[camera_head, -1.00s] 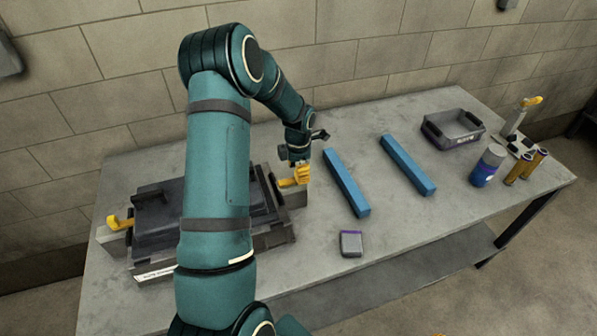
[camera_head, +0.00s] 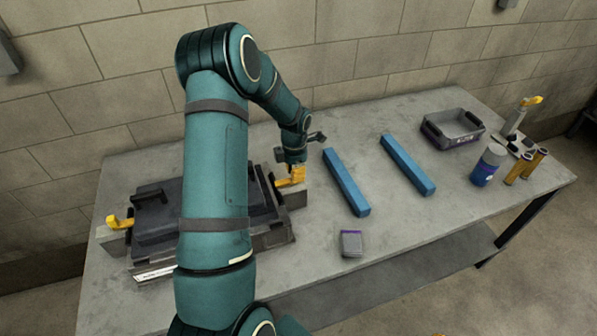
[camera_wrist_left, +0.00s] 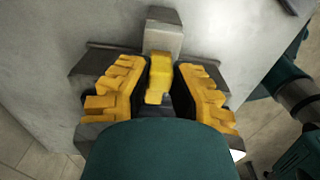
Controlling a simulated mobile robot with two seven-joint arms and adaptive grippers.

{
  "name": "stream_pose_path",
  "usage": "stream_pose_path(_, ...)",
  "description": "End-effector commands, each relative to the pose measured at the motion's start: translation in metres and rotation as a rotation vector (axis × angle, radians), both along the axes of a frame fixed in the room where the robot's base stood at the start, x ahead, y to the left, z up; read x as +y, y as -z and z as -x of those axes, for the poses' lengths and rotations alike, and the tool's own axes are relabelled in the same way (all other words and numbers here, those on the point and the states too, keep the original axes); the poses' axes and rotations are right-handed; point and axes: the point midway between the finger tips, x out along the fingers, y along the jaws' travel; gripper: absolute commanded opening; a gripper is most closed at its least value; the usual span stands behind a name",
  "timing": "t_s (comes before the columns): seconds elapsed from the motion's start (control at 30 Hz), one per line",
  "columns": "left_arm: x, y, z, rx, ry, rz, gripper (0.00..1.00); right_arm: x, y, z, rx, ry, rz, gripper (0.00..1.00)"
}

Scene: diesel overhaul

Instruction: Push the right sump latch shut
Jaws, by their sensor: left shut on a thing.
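The sump (camera_head: 158,215) is a dark, tray-like unit at the left of the bench, partly hidden behind my left arm. Its right latch is a small yellow lever, seen between the fingers in the left wrist view (camera_wrist_left: 160,78); in the head view little of it shows beside the gripper. My left gripper (camera_head: 297,174) is at the sump's right end, with its yellow ridged fingers on either side of the lever, shut on it. It also fills the left wrist view (camera_wrist_left: 158,68). The left latch (camera_head: 119,222) is yellow, with its end sticking up.
Two blue bars (camera_head: 346,182) (camera_head: 407,165) lie right of the sump. A small grey block (camera_head: 351,243) is near the front edge. A grey bin (camera_head: 452,129), a bottle (camera_head: 488,165) and brown cylinders (camera_head: 526,166) stand at the right. The bench between is clear.

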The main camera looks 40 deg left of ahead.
Motion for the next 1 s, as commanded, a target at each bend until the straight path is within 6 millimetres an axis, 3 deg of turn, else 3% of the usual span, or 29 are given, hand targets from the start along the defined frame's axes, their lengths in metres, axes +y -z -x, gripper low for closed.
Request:
stream_pose_path(0.03,0.006,0.003,0.011,0.007,-0.004,0.0,0.0,0.0,0.004,0.0,0.0,0.0,0.001,0.39)
stream_pose_path(0.2,0.014,0.003,0.03,0.006,-0.004,0.001,0.0,0.0,0.007,0.0,0.0,0.0,0.001,0.39)
stream_pose_path(0.47,0.016,0.003,0.033,0.01,-0.005,0.002,0.0,0.0,0.007,0.0,0.0,0.0,0.002,0.39)
stream_pose_path(0.5,0.016,0.003,0.033,0.011,-0.005,0.001,0.26,0.0,0.007,0.0,0.0,0.0,0.002,0.39)
stream_pose_path(0.57,0.016,0.003,0.033,0.01,-0.005,0.002,0.47,0.0,0.007,0.0,0.0,0.0,0.001,0.39)
stream_pose_path(0.6,0.016,0.003,0.032,0.01,-0.005,0.002,0.53,0.0,0.006,0.0,0.0,0.0,0.001,0.39)
stream_pose_path(1.0,0.015,-0.006,0.029,0.003,-0.002,-0.001,0.53,0.0,0.006,0.0,0.0,0.0,0.002,0.39)
